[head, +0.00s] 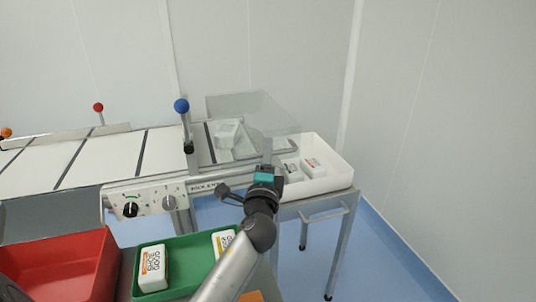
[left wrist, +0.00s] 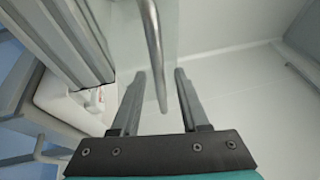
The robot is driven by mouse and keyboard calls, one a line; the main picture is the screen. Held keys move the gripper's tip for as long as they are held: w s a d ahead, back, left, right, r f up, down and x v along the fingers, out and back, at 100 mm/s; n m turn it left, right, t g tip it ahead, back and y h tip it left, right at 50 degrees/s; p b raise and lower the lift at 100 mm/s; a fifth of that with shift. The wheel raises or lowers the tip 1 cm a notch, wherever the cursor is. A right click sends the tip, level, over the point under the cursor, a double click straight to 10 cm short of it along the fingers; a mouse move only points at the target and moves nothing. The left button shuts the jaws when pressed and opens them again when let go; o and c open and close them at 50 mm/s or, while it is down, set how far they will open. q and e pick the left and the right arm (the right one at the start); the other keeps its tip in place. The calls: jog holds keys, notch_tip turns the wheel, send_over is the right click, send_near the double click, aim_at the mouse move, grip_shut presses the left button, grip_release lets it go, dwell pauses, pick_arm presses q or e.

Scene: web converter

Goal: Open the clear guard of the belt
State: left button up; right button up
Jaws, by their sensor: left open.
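The clear guard (head: 255,115) is a see-through box over the right end of the belt (head: 110,155). It looks closed, with a small white pack (head: 227,134) visible through it. My left gripper (head: 268,158) is at the guard's front right side, with its teal body below. In the left wrist view a grey metal bar (left wrist: 152,35), apparently the guard's handle, runs in from the top and ends between the open fingers of my left gripper (left wrist: 159,73). I cannot tell whether the fingers touch it. My right gripper is not in view.
A white bin (head: 335,168) with packs stands right of the guard on a metal stand. A blue-knobbed lever (head: 182,106) rises left of the guard. A control panel (head: 150,200) is on the front. Red (head: 75,275) and green (head: 185,250) trays are nearest me.

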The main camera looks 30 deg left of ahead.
pick_arm(q)
jog(key=shift+c, duration=0.2)
grip_shut()
dwell(1.3)
